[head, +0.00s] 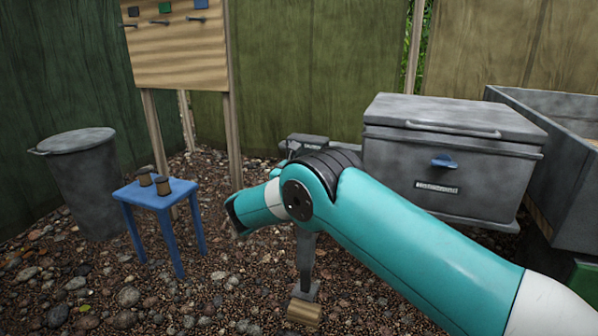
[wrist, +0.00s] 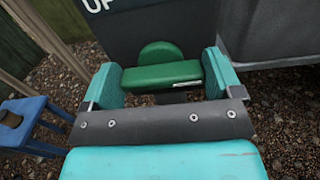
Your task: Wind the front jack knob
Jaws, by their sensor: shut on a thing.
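In the wrist view, a green knob (wrist: 160,76) has a crossbar in front of a round green disc. It sits on a dark panel (wrist: 165,20) with the white letters "UP" partly in view. My gripper (wrist: 164,80) has its two teal pads at the two ends of the bar and is shut on it. In the head view my own arm covers the knob and the gripper, so neither shows there.
A grey box (head: 450,155) and a long trough (head: 575,170) stand right. Pebbly ground lies open in front left.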

